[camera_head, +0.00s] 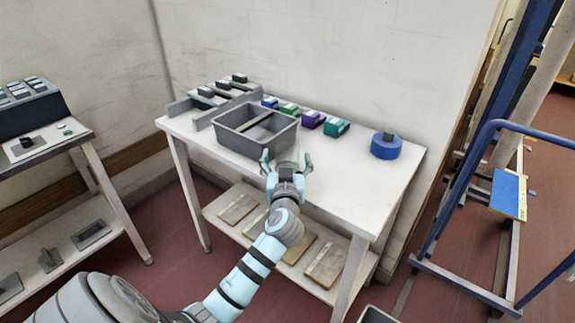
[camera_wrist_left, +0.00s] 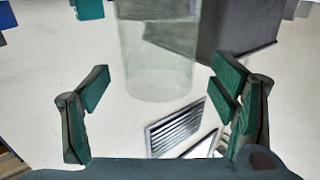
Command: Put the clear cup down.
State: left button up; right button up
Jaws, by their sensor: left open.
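The clear cup (camera_wrist_left: 160,55) is see-through and stands upright on the white table (camera_head: 345,185), seen in the left wrist view just beyond my fingertips; its top is cut off by the frame. My left gripper (camera_head: 287,160) is open at the table's front edge, in front of the grey bin. In the left wrist view its two green-padded fingers (camera_wrist_left: 158,88) are spread wide, with a gap on both sides of the cup. In the head view I cannot make out the cup clearly. My right gripper is not in view.
The grey bin (camera_head: 222,139) stands close to the cup. Small blue, green, purple and teal boxes (camera_head: 336,127) line the table's back. A blue roll (camera_head: 387,146) lies at the right. The table's front right is clear. A blue cart (camera_head: 480,175) stands right.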

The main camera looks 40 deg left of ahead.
aim_at(288, 147)
pick_arm(q)
jog(key=x, duration=0.3)
jog(key=shift+w+a+f, duration=0.15)
jog(key=shift+w+f, duration=0.05)
jog(key=shift+w, duration=0.05)
jog(key=shift+r, duration=0.1)
jog(key=c, duration=1.4)
jog(key=shift+r, duration=0.1)
jog(key=shift+r+p, duration=2.7)
jog(key=shift+r, duration=7.2)
